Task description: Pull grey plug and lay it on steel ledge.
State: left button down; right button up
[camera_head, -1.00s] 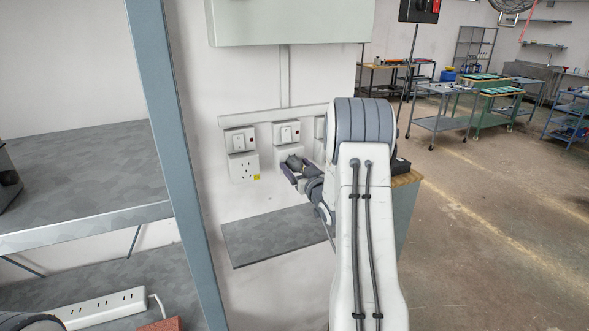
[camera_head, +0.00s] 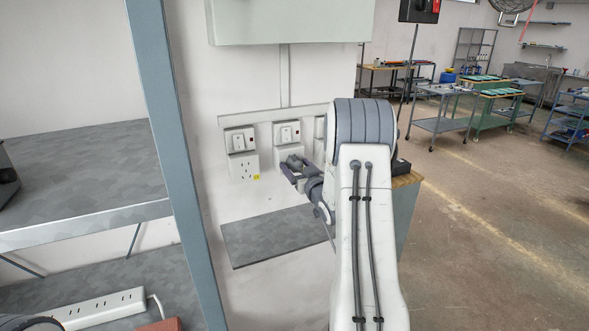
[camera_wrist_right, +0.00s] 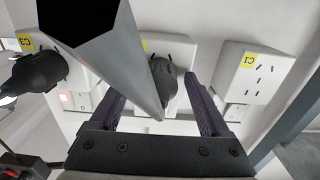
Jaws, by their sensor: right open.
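The grey plug (camera_head: 295,161) sits in the middle wall socket. In the right wrist view the dark plug (camera_wrist_right: 166,82) shows between my right gripper's two fingers, with a gap on each side. My right gripper (camera_head: 291,173) is open in front of that socket; its fingers (camera_wrist_right: 160,103) point at the wall. A large grey faceted bar, perhaps the plug's cord close up, covers part of the plug and left finger in the wrist view. The steel ledge (camera_head: 270,240) is bare on the wall below the sockets. My left gripper is not in view.
A left socket (camera_head: 244,167), labelled C1 (camera_wrist_right: 255,75), is empty. A black plug (camera_wrist_right: 38,71) is in the C3 socket. A blue-grey post (camera_head: 172,140) and shelves stand left. A grey box (camera_head: 285,22) hangs above. My right arm hides the area to the right.

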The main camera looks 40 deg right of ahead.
aim_at(300, 170)
jog(key=shift+b, duration=0.3)
dwell(0.5)
grip_shut()
jog(key=shift+s, duration=0.1)
jog(key=shift+b+v, duration=0.95)
jog(key=shift+v, duration=1.95)
jog(key=shift+r, duration=0.2)
